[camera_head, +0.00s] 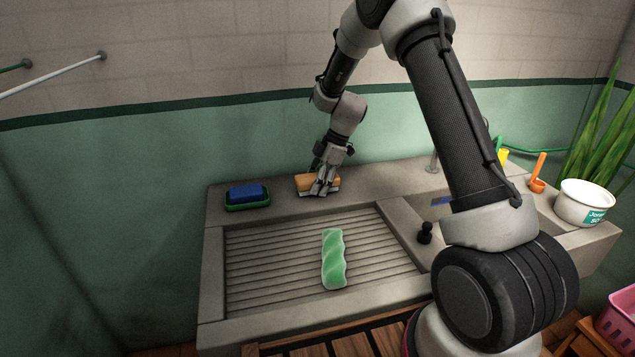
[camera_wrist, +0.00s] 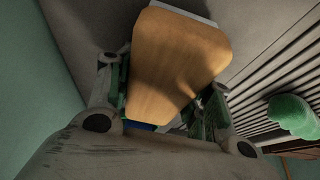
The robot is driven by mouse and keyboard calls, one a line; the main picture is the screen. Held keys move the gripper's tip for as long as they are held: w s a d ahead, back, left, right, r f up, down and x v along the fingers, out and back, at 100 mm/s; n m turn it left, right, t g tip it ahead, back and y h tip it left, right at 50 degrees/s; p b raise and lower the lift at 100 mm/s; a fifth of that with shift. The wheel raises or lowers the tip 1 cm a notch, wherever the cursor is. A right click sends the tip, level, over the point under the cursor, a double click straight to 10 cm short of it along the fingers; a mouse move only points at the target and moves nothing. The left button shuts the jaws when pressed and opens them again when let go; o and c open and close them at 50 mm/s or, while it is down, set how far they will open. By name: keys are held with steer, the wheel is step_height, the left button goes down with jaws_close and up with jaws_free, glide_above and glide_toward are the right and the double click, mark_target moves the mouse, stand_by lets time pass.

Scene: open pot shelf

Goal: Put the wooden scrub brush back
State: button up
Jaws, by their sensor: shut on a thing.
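The wooden scrub brush (camera_head: 308,182) is at the back ledge of the sink in the head view, its tan back facing up. In the wrist view the brush (camera_wrist: 175,62) fills the middle, with a pale strip showing along its far edge. My gripper (camera_head: 325,186) is shut on the brush from above, with a finger on each side of it. The brush is on or just above the ledge (camera_head: 283,205); I cannot tell whether it touches.
A blue sponge (camera_head: 248,192) sits in a green dish (camera_head: 247,207) left of the brush. A green twisted object (camera_head: 333,260) lies on the ribbed washboard (camera_head: 270,260). A black plug (camera_head: 425,233), an orange scoop (camera_head: 539,172) and a white tub (camera_head: 583,203) are to the right.

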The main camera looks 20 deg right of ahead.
steer(key=o, duration=1.1)
steer(key=shift+s+f, duration=0.1)
steer(key=shift+f, duration=0.45)
steer(key=shift+c, duration=0.2)
steer(key=shift+r, duration=0.1)
steer(key=shift+r, duration=0.3)
steer(key=v, duration=0.8)
steer(key=shift+r, duration=0.2)
steer(key=s+d+r+m+t+h, duration=0.1)
steer(key=s+d+r+m, duration=0.25)
steer(key=s+r, duration=0.5)
steer(key=s+d+r+m+t+h, duration=0.1)
steer(key=s+d+r+m, duration=0.3)
steer(key=s+r, duration=0.45)
steer(key=s+d+m+t+h, duration=0.2)
steer(key=s+d+m, duration=0.2)
steer(key=s+m, duration=0.6)
steer(key=s, duration=0.8)
steer(key=shift+s+r+h, duration=0.15)
steer(key=shift+s+h, duration=0.15)
steer(key=shift+s, duration=0.1)
